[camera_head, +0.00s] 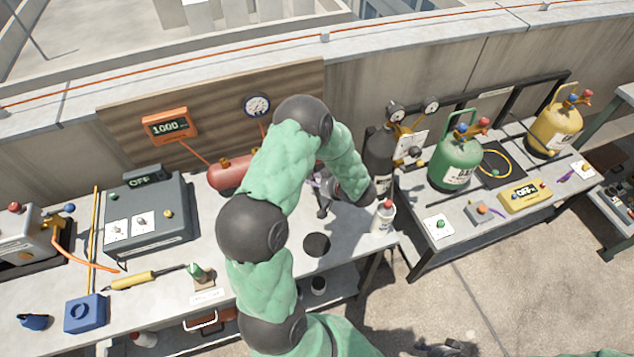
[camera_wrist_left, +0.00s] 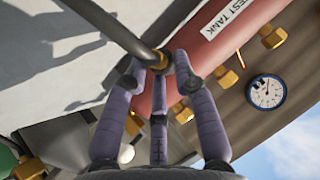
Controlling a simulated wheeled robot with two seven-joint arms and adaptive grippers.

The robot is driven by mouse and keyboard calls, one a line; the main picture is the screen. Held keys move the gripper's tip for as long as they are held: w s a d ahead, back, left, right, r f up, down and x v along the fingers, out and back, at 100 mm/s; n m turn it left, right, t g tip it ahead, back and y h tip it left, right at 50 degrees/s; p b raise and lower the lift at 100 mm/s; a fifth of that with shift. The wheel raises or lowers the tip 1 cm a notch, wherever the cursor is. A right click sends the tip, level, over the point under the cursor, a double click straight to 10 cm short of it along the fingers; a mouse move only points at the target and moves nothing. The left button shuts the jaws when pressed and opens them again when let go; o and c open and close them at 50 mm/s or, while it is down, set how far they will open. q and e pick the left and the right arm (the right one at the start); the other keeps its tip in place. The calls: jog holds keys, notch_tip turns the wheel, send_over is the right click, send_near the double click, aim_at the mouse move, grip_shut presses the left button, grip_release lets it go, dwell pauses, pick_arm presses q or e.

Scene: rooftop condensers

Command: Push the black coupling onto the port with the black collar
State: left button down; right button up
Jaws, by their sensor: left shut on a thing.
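The black hose with its brass-ringed coupling end (camera_wrist_left: 157,62) lies between the fingers of my left gripper (camera_wrist_left: 162,68) in the left wrist view. That gripper is shut on the coupling. The red test tank (camera_wrist_left: 236,20) is just beyond the fingertips, with several brass ports such as one at the upper right (camera_wrist_left: 272,38). I cannot tell which port has the black collar, or whether the coupling touches one. In the head view the tank (camera_head: 228,172) is partly hidden by my left arm, and the left gripper (camera_head: 323,190) is partly hidden too. A dark shape at the bottom edge may be my right gripper.
A white bottle (camera_head: 383,217) and a black cylinder (camera_head: 379,156) stand right of my arm. A black disc (camera_head: 316,244) lies near the front edge.

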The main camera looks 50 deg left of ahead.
pick_arm(q)
jog(key=shift+w+a, duration=0.15)
jog(key=shift+a, duration=0.25)
dwell(0.5)
jog(key=c, duration=0.9)
grip_release()
jog(key=shift+d, duration=0.1)
jog(key=shift+s+d+p, duration=0.5)
jog(key=shift+d+p, duration=0.1)
jog(key=shift+d, duration=0.55)
jog(key=shift+s+d+p, duration=0.45)
jog(key=shift+d+p, duration=0.1)
jog(key=shift+d, duration=0.55)
jog(key=shift+s+d+p, duration=0.5)
jog(key=shift+d+p, duration=0.1)
jog(key=shift+d, duration=0.55)
jog(key=shift+f, duration=0.1)
